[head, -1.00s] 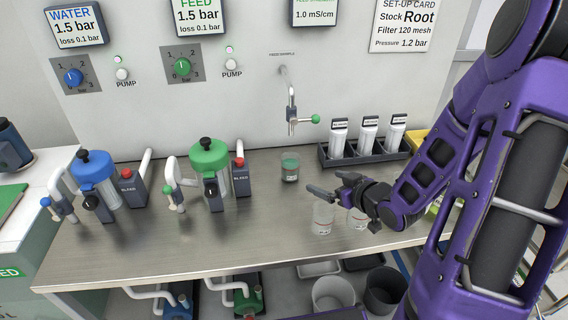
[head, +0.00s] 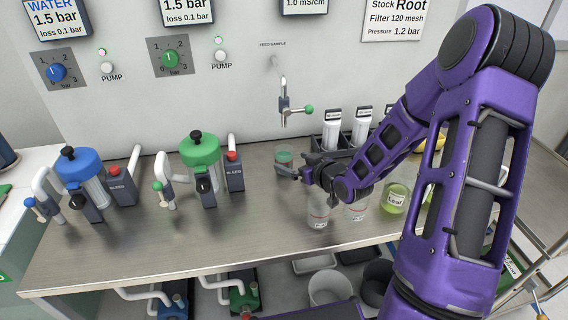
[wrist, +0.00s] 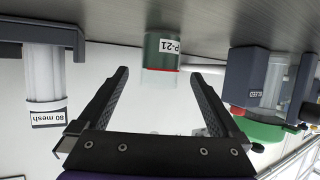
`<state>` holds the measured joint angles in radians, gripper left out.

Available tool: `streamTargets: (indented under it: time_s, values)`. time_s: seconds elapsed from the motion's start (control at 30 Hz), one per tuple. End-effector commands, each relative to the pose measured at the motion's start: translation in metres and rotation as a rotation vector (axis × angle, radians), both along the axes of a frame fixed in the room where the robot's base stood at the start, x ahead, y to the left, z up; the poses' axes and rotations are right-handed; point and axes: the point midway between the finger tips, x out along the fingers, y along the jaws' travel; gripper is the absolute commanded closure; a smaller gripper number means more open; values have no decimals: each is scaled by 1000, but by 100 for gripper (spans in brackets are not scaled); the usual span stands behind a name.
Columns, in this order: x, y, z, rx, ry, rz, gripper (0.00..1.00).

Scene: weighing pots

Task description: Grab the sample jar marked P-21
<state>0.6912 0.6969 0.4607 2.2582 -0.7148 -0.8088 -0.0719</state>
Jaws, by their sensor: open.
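The sample jar marked P-21 (wrist: 163,48) is a clear jar with dark green contents, a red line and a white label. It hangs upside down in the wrist view, just beyond and roughly centred between my open fingers. In the head view the jar (head: 284,156) stands on the steel bench below the feed sample tap, its lower part hidden by a finger. My gripper (head: 298,166) is open and empty, low over the bench, close in front of the jar. In the wrist view my gripper (wrist: 160,74) has nothing gripped between its fingers.
Two clear beakers (head: 318,211) and a yellow-green jar marked Leaf (head: 395,198) stand below my arm. A rack (head: 324,147) of white filter cartridges is to the right. The tap (head: 285,106) overhangs the jar. A green-topped filter unit (head: 201,151) is to the left.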

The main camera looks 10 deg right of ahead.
Motion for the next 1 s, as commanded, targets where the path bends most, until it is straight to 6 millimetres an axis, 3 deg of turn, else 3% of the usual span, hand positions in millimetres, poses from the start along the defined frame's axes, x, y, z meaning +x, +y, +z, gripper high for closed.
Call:
streamTargets:
  time_s: [0.33,0.67,1.0]
  values:
    - [42,18,-19,1,-2,2,0]
    - [49,20,-22,0,0,0,0]
    - [48,20,-21,0,0,0,59]
